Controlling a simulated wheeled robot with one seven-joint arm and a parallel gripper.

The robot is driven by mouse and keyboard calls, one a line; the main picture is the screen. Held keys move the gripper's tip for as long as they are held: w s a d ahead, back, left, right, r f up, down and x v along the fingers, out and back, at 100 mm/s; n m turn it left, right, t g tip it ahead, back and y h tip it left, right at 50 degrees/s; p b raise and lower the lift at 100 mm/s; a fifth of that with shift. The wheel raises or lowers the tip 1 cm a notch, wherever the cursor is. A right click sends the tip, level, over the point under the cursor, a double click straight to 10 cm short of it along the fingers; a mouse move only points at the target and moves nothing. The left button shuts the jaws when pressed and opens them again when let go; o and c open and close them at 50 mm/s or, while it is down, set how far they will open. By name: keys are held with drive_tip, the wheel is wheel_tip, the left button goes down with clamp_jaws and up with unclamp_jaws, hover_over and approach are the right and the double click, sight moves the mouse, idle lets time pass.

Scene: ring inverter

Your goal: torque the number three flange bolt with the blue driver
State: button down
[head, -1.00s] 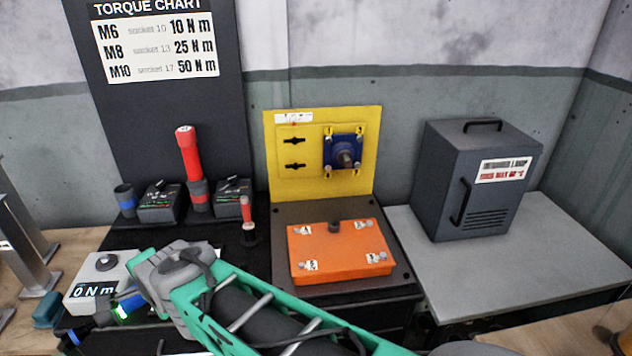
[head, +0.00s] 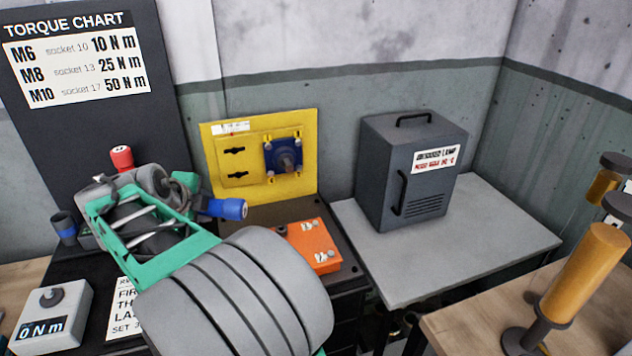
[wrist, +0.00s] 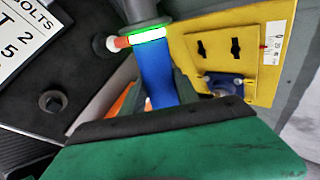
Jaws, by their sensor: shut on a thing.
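My gripper (wrist: 160,98) is shut on the blue driver (wrist: 156,72). In the wrist view the driver's blue handle stands between the fingers, with a lit green ring above it. In the head view the driver's blue end (head: 226,208) sticks out to the right of my gripper, in front of the yellow panel. A dark blue square flange (head: 284,156) with a grey centre shaft and yellow-marked corner bolts is mounted on that panel (head: 238,185). The flange is partly hidden in the wrist view (wrist: 222,84). Bolt numbers are too small to read.
An orange plate (head: 318,250) with labelled bolts lies below the panel, partly behind my arm. A grey cabinet (head: 410,175) stands on the right table. A tester (head: 50,320) reading 0 N m is at lower left. A red-topped tool (head: 121,157) stands behind my gripper.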

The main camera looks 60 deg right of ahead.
drive_tip(key=s+d+r+m+g+p, duration=0.1)
drive_tip(key=s+d+m+g, duration=0.2)
drive_tip(key=s, duration=0.5)
drive_tip(key=s+d+r+m+g+y+p, duration=0.1)
drive_tip(key=s+d+r+m+g+p, duration=0.1)
drive_tip(key=s+d+m, duration=0.3)
drive_tip(key=s+d+r+m+g+y+p, duration=0.1)
drive_tip(key=s+d+m+g, duration=0.3)
drive_tip(key=s, duration=0.7)
drive_tip(key=shift+s+d+r+m+p, duration=0.25)
drive_tip(key=shift+d+m+p, duration=0.25)
drive_tip(key=shift+d+p, duration=0.15)
drive_tip(key=shift+w+a+b, duration=0.1)
drive_tip(key=shift+b, duration=0.4)
drive_tip(key=w+d+p, duration=0.2)
drive_tip(key=w+d, duration=0.2)
drive_tip(key=shift+d, duration=0.2)
drive_tip(key=shift+w+d+r+p, duration=0.15)
drive_tip(key=shift+w+d+p, duration=0.65)
drive_tip(key=shift+w+d, duration=0.15)
idle(0.6)
